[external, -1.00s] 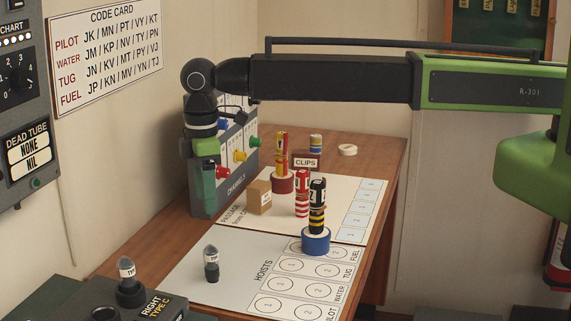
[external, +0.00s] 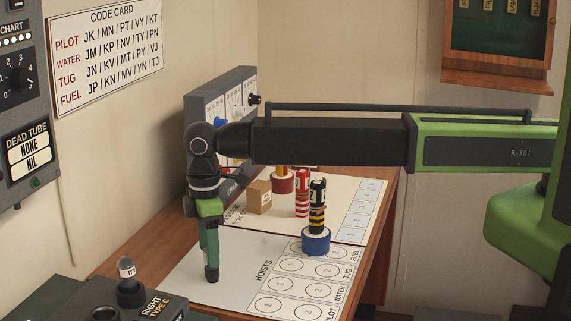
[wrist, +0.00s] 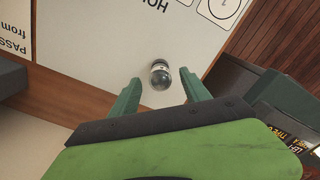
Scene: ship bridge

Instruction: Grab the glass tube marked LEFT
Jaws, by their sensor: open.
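My gripper (external: 210,262) points straight down over the bare left part of the hoists sheet. In the wrist view its two green fingers (wrist: 160,80) are open, with a small dark, rounded tube with a pale band (wrist: 160,76) between or just beyond their tips. I cannot tell whether they touch it. In the external view my fingers hide most or all of this tube. Another dark-capped tube with a white label (external: 127,271) stands in the box marked RIGHT TYPE C (external: 152,304). No LEFT mark is readable on either tube.
A blue holder (external: 316,241) with a black-and-yellow tube, a red-and-white tube (external: 302,194) and a brown block (external: 259,197) stand to the right and behind. The channels panel (external: 240,105) is behind my arm. The hoists sheet's circles (external: 291,284) are empty at the front.

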